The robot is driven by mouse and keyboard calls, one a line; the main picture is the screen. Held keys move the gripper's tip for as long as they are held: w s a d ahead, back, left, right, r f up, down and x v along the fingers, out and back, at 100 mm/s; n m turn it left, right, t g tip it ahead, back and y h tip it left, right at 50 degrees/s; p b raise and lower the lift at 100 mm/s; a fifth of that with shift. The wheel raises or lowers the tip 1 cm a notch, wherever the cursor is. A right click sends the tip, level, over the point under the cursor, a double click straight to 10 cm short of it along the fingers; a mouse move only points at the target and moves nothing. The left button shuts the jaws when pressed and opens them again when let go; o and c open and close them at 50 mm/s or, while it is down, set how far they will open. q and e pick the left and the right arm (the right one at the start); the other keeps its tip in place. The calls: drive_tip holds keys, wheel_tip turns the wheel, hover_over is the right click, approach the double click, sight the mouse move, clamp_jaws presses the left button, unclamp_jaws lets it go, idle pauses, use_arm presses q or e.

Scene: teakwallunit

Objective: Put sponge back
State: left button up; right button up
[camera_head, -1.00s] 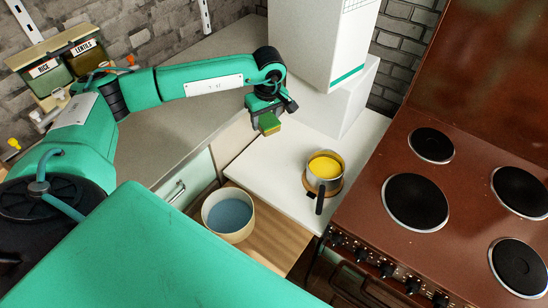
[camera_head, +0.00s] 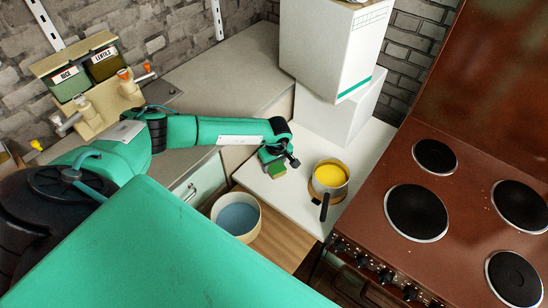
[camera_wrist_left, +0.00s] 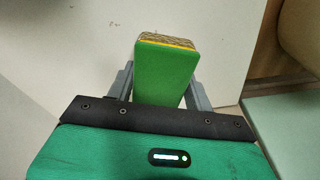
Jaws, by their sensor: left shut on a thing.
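A sponge (camera_head: 277,171) with a green face and a yellowish-brown layer is held in my left gripper (camera_head: 271,163). In the left wrist view the sponge (camera_wrist_left: 166,72) sits between the two grey fingers, which are shut on it. In the head view the gripper hangs over the white worktop (camera_head: 340,225), left of the pot. I cannot tell whether the sponge touches the worktop. My right gripper is not in view.
A pot of yellow content (camera_head: 330,177) with a dark handle stands close to the right of the gripper. A bowl of bluish liquid (camera_head: 238,218) stands on a wooden board (camera_head: 284,243). White boxes (camera_head: 325,45) rise behind. A brown stove (camera_head: 455,185) is at right.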

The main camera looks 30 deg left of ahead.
use_arm(q)
drive_tip(key=shift+f, duration=0.1)
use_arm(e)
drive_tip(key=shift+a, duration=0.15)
use_arm(q)
drive_tip(key=shift+f, duration=0.1)
drive_tip(key=o, duration=0.8)
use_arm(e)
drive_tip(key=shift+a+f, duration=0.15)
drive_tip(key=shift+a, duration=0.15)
